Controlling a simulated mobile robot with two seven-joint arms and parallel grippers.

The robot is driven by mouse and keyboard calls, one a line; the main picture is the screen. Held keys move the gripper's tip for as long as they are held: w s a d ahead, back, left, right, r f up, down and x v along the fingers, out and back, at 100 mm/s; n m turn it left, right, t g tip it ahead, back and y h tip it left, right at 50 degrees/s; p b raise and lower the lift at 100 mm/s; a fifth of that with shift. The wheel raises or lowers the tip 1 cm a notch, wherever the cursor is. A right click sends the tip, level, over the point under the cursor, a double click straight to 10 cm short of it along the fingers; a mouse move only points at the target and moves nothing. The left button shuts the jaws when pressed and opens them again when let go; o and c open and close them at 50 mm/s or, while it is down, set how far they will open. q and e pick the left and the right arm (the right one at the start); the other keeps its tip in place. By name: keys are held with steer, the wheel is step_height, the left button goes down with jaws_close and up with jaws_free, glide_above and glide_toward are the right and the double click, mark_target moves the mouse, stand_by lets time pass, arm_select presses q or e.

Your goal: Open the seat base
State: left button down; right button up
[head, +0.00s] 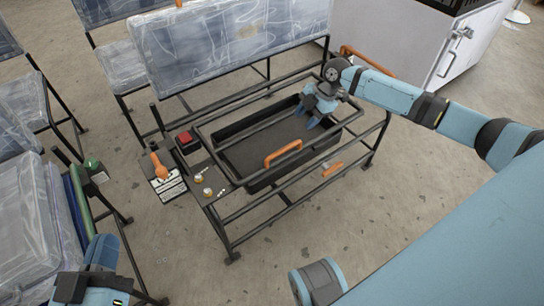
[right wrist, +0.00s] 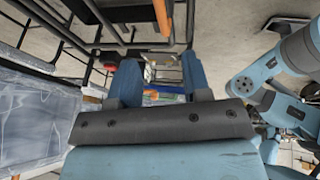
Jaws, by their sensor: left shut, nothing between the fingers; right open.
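The seat base is a black metal frame (head: 225,216) around a dark, shallow tray (head: 262,152). My right gripper (head: 318,122) is over the far right part of the tray, fingers pointing down, open and empty, apart from that handle. In the right wrist view its two blue fingers (right wrist: 160,80) are spread, and an orange piece (right wrist: 163,16) shows beyond them at the top. My left gripper (head: 93,284) is shut and empty at the bottom left, away from the seat base.
A red button box (head: 187,140), an orange lever (head: 158,165) and small knobs stand on the frame's left side. A smaller orange piece (head: 332,169) is on the front right rail. A plastic-wrapped backrest (head: 230,40) stands behind. The floor in front is clear.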

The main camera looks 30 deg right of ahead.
steer(key=b, duration=0.4)
glide_toward(285, 148)
steer(key=x, duration=0.4)
steer(key=shift+f, duration=0.35)
steer(key=b+x, duration=0.1)
steer(key=x, duration=0.2)
steer(key=shift+w+a+f, duration=0.1)
steer(key=shift+a+f, duration=0.1)
steer(key=shift+a, duration=0.05)
steer(key=shift+w+a+f, duration=0.1)
steer(key=shift+a+f, duration=0.1)
steer(key=shift+f, duration=0.15)
arm_select(q)
steer(key=f+m, duration=0.1)
steer(key=f, duration=0.1)
steer(key=w+f+m+g, duration=0.1)
steer(key=f, duration=0.1)
steer(key=shift+a+f, duration=0.15)
steer(key=shift+f, duration=0.1)
arm_select(e)
jaws_close()
